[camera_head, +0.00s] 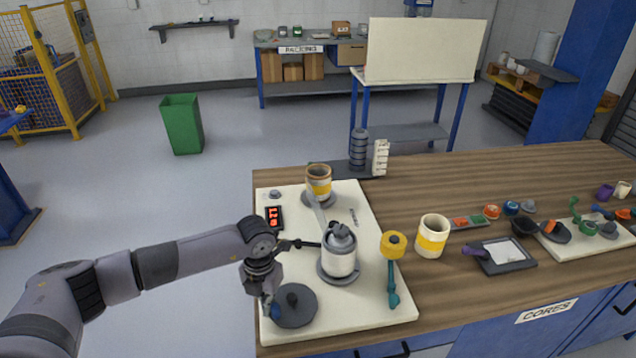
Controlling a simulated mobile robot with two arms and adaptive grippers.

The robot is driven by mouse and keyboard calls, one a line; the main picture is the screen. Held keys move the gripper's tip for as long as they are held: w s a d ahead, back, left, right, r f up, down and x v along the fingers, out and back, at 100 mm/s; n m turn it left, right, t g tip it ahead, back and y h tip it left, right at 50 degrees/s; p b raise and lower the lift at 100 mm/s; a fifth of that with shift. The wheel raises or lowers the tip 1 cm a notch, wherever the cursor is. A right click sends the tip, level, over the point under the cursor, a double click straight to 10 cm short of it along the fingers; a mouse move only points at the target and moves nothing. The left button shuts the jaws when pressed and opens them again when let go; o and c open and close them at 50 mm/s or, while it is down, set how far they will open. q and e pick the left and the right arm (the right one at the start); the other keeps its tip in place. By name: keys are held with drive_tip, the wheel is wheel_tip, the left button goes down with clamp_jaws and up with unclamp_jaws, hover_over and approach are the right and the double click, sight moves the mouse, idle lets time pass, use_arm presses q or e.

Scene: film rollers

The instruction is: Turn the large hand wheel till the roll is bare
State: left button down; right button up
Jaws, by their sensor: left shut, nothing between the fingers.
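A cream board (372,318) on the bench carries the film rollers. The large hand wheel (298,318) looks like the dark round disc with a raised knob at the board's front left. A roll with a yellow band (319,187) stands on a grey base at the back. A pale strip (319,213) runs from it toward a white roll with a grey top (339,262). How much film is on either roll is unclear. My left gripper (269,299) is shut and empty at the wheel's left edge; I cannot tell whether it touches. My right gripper is out of view.
A small red display (274,217) is on the board's left. A yellow knob (393,245) with a teal bar (393,285) is at its right. A white and yellow cup-like core (432,237) and a dark tray (505,257) stand farther right.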

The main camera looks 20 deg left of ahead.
use_arm(q)
drive_tip(key=shift+d, duration=0.2)
drive_tip(key=shift+s+d, duration=0.15)
drive_tip(key=shift+d, duration=0.1)
drive_tip(key=shift+w+a, duration=0.15)
drive_tip(key=shift+w, duration=0.05)
drive_tip(key=shift+w+a+b, duration=0.45)
drive_tip(key=shift+a+b, duration=0.05)
drive_tip(key=shift+a, duration=0.35)
wheel_tip(320, 180, up, 7)
drive_tip(key=p, duration=0.4)
idle(0.4)
